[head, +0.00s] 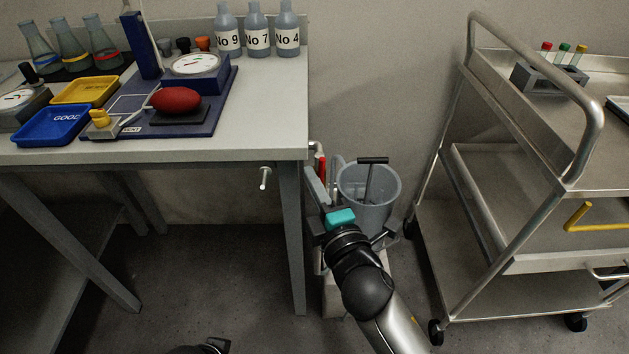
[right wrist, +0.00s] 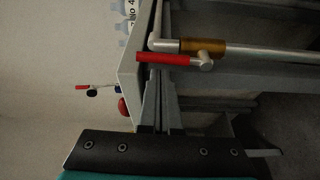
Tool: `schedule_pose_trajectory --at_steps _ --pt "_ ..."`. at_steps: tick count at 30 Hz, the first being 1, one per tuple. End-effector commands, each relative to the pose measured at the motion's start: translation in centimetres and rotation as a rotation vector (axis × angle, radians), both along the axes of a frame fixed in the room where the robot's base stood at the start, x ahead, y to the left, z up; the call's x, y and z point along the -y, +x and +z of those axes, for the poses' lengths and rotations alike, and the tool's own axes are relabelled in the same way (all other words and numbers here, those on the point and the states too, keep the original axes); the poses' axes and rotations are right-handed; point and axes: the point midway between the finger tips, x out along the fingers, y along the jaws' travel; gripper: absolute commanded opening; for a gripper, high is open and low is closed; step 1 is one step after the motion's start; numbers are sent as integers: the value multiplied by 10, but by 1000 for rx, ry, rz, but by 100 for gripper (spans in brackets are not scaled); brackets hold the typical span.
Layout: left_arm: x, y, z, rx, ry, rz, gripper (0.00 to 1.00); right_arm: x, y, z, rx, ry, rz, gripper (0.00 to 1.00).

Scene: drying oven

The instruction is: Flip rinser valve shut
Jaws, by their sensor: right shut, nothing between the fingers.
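The rinser valve has a red lever (right wrist: 172,58) and a brass-coloured body (right wrist: 205,46) on a pale pipe, seen in the right wrist view. The lever lies roughly parallel to the pipe, close beside it. In the head view the red lever (head: 321,169) shows by the table's right corner, partly hidden by my gripper. My right gripper (head: 318,182) is shut and empty just in front of the valve.
A grey bucket (head: 369,200) stands just right of my right gripper. The table (head: 265,120) and its leg are close on the left. A metal trolley (head: 480,225) stands farther right. A small knob (head: 264,177) juts out below the table top.

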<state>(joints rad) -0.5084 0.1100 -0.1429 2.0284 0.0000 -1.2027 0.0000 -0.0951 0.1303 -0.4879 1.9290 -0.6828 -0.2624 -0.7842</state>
Motion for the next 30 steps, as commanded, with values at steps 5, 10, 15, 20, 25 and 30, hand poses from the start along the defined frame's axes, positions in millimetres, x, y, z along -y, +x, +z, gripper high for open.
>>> schedule_pose_trajectory --at_steps 5,10,15,20,25,30 --pt "0 1 2 4 -1 0 48 4 0 0 -1 2 0 0" --pt "0 1 2 4 -1 0 48 4 0 0 0 1 0 0" --pt "0 1 2 4 -1 0 48 4 0 0 0 5 -1 0" --pt "1 1 1 3 -1 0 48 6 0 0 -1 35 -1 0" --pt "1 2 5 6 -2 0 48 7 0 0 -1 62 0 0" --pt "1 3 9 15 -4 0 48 9 0 0 0 88 0 0"
